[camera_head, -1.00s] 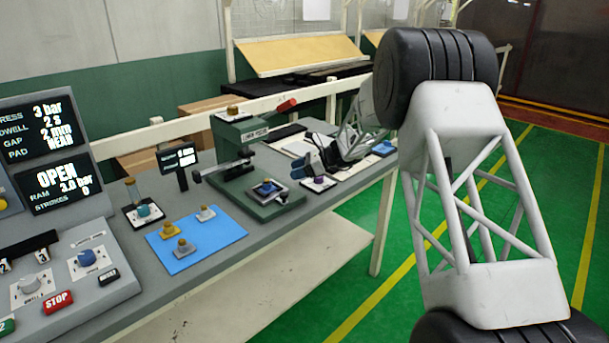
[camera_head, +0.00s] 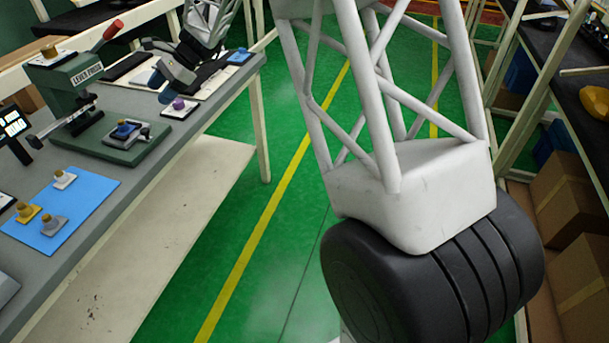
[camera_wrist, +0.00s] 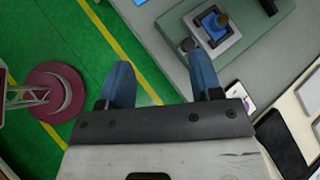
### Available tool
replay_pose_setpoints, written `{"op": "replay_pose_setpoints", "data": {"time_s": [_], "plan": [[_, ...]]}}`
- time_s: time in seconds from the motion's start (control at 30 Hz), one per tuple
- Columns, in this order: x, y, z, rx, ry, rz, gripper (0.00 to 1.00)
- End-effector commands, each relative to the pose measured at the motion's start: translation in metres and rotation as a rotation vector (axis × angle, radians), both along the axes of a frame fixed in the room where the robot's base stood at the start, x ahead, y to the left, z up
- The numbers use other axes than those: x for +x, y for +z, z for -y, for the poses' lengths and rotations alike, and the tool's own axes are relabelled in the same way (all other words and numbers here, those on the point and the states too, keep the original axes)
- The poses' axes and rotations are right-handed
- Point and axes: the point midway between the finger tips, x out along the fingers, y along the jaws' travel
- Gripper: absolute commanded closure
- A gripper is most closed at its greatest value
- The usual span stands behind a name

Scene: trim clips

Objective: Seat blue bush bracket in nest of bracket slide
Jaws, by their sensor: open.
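The blue bush bracket (camera_head: 127,128), with its brass-coloured bush, lies in the bracket slide (camera_head: 146,131) on the green press base. The wrist view shows the blue bracket (camera_wrist: 210,20) inside the slide's pale frame (camera_wrist: 232,38); I cannot tell whether it sits fully down. My gripper (camera_head: 172,84) is beyond the slide, up and to the right of it, above the bench near a purple knob. In the wrist view my gripper (camera_wrist: 162,78) has its two blue fingers wide apart with nothing between them. The bracket is beyond the right fingertip, apart from it.
The green lever press (camera_head: 72,88) with its red-tipped lever stands left of the slide. A blue mat (camera_head: 95,195) holds yellow, grey and white brackets. The purple-knob plate (camera_head: 180,109) is near the bench edge. Green floor (camera_head: 290,220) lies right of the bench.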

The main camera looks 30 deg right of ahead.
Motion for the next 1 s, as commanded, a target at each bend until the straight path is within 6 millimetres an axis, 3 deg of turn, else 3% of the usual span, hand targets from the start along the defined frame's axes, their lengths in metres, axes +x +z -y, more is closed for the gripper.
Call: {"op": "replay_pose_setpoints", "data": {"time_s": [0.4, 1.0], "plan": [[-0.12, 0.049, 0.043, -0.213, 0.194, 0.221, 0.41], [-0.293, 0.073, 0.107, -0.52, 0.518, 0.497, 0.41]]}}
